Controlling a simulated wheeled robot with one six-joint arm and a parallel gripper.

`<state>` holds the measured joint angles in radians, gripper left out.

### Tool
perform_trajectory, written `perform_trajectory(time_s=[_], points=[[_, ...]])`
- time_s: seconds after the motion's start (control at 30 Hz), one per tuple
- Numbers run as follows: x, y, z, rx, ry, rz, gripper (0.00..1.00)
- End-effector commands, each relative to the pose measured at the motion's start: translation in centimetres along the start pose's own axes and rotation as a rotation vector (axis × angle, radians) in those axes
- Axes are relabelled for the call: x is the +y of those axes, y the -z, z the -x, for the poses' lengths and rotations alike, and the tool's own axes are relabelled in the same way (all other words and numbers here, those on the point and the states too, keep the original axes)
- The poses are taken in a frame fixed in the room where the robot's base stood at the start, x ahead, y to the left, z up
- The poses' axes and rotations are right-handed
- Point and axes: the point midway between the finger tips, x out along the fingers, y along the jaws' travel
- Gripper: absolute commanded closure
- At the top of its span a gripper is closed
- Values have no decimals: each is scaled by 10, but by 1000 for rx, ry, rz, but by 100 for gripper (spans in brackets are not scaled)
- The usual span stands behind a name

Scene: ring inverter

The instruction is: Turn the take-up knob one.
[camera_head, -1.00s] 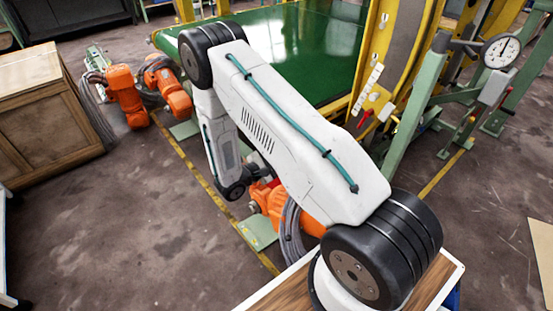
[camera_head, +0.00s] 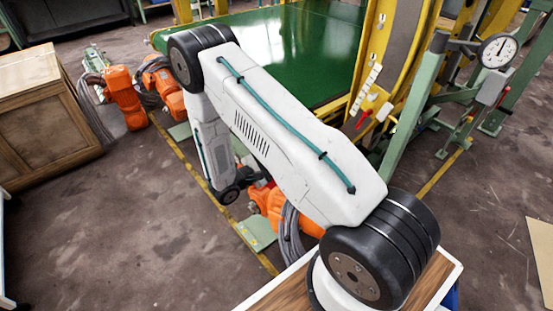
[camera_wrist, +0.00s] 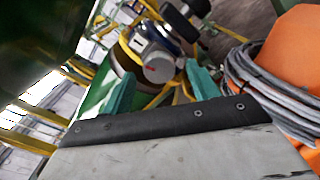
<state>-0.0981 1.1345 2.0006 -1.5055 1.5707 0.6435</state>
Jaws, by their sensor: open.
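A round grey knob (camera_wrist: 158,70) with a small red mark on its face shows in the wrist view; it looks like the take-up knob, but no label can be read. It sits at the end of a dark, shiny body with a white label. My gripper (camera_wrist: 160,74) is open, with one teal finger to the left of the knob and one to the right in the picture. The knob shows between and beyond the fingers; I cannot tell how far off it is, and no contact is visible. In the head view my arm hides the gripper and this knob.
Orange motors (camera_head: 125,97) with grey cables stand by the green belt (camera_head: 290,40). An orange housing (camera_wrist: 296,55) and coiled grey cables (camera_wrist: 265,85) are close at the right in the wrist view. A dial gauge (camera_head: 499,51) stands at the right, a wooden cabinet (camera_head: 45,115) at the left.

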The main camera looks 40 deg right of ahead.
Motion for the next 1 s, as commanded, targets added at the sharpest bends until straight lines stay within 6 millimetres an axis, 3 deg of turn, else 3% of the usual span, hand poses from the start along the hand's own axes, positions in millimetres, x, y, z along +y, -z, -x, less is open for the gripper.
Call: perform_trajectory(time_s=[0.2, 0.4, 1.0], points=[[0, 0, 40, 2, -3, 0, 40], [-1, 0, 59, 1, -1, 0, 40], [-1, 0, 61, 1, 1, 11, 40]])
